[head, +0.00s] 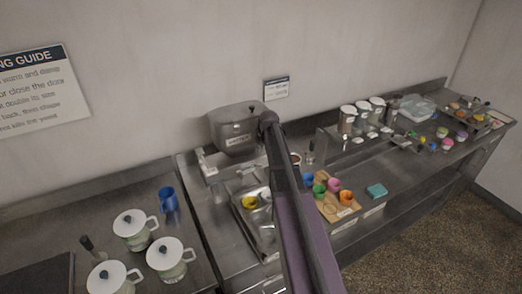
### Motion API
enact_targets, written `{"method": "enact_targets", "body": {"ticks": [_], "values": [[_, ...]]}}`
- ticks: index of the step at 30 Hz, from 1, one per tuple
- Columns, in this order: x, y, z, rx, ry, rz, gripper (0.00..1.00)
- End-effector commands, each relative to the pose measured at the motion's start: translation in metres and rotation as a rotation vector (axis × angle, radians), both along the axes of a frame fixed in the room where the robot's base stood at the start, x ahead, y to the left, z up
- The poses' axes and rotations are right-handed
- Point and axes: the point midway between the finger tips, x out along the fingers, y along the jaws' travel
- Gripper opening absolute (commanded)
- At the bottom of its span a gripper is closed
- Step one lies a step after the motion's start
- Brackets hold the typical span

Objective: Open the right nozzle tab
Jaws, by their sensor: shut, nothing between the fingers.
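White lidded mugs and a blue pitcher (168,200) stand at left. Coloured cups (320,190) and a teal block (376,191) sit at right. White-lidded canisters (347,118) line the back.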

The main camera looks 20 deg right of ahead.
Motion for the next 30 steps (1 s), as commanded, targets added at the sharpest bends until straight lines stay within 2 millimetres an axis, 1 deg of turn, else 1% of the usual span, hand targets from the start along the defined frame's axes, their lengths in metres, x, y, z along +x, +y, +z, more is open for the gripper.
{"method": "enact_targets", "body": {"ticks": [1,14,15,24,30], "values": [[0.002,0.000,-0.008,0.000,0.000,0.000,0.00],[0.015,0.001,-0.042,0.000,0.000,0.000,0.00],[0.012,0.001,-0.045,0.000,0.000,0.000,0.00],[0.002,0.001,-0.065,0.001,0.000,0.001,0.00],[-0.001,0.001,-0.072,0.001,0.000,0.001,0.00]]}}
